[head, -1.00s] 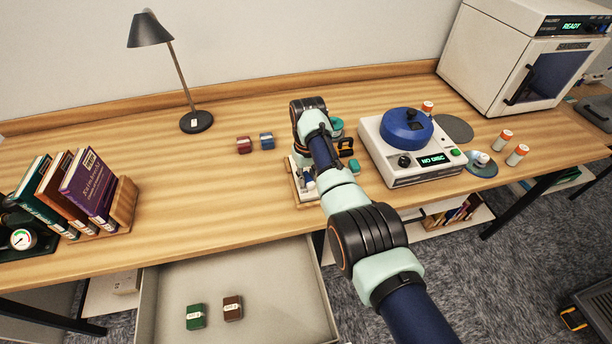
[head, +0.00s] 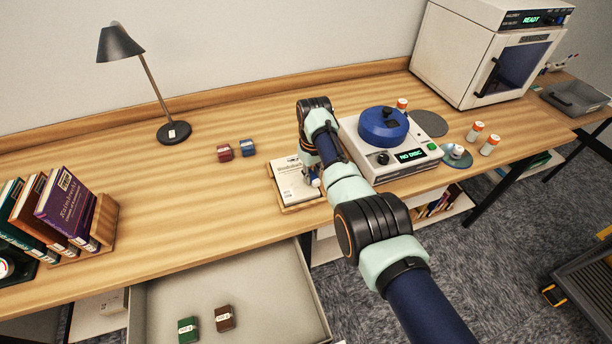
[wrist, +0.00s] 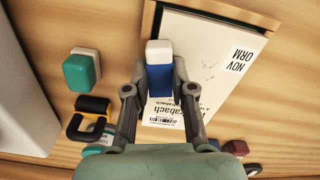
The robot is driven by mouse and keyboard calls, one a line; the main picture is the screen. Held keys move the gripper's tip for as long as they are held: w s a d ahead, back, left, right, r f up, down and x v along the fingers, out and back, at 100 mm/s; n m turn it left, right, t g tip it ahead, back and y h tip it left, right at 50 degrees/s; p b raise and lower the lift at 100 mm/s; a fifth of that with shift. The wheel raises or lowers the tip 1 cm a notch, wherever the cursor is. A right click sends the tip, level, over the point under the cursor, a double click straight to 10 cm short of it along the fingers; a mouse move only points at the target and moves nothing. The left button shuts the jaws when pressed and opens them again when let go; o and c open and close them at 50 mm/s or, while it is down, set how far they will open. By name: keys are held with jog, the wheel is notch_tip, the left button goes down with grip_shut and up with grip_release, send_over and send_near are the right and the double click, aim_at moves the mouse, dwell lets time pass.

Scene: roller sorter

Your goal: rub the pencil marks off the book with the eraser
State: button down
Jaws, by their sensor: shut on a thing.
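My gripper (wrist: 160,93) is shut on a blue-sleeved eraser (wrist: 159,80) with a white end. The eraser is over the edge of the white book (wrist: 205,58), beside its barcode label; I cannot tell whether it touches the cover. A few faint grey marks (wrist: 208,74) show on the cover. In the head view the book (head: 290,176) lies on a wooden tray (head: 284,208) near the table's front edge. My gripper (head: 314,178) is at the book's right side there, and my arm hides part of that area.
In the wrist view, a teal-and-white block (wrist: 82,70) and a black-and-yellow item (wrist: 90,115) lie beside the tray. A disc machine (head: 375,150) stands right of the arm. Red (head: 224,152) and blue (head: 247,148) blocks lie behind left. An open drawer (head: 260,285) sits below the edge.

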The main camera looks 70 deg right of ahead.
aim_at(288, 184)
jog(key=shift+w+d+f+b, duration=0.15)
jog(key=shift+f+b, duration=0.15)
jog(key=shift+b, duration=0.9)
jog(key=shift+d+b, duration=0.15)
jog(key=shift+b, duration=0.7)
jog(key=shift+w+d+r+b, duration=0.1)
jog(key=shift+w+b, duration=0.05)
jog(key=shift+b, duration=0.5)
jog(key=shift+r, duration=0.15)
jog(key=shift+w+r+p, duration=0.1)
jog(key=shift+w+p, duration=0.1)
jog(key=shift+p, duration=0.1)
jog(key=shift+w+a+r+p, duration=0.1)
jog(key=shift+w+a+p, duration=0.45)
jog(key=shift+w+a, duration=0.45)
jog(key=shift+w+a+f, duration=0.1)
jog(key=shift+w+a, duration=0.55)
jog(key=shift+w, duration=0.2)
jog(key=shift+w+a+f, duration=0.1)
jog(key=shift+w+a, duration=0.5)
jog(key=shift+w, duration=0.25)
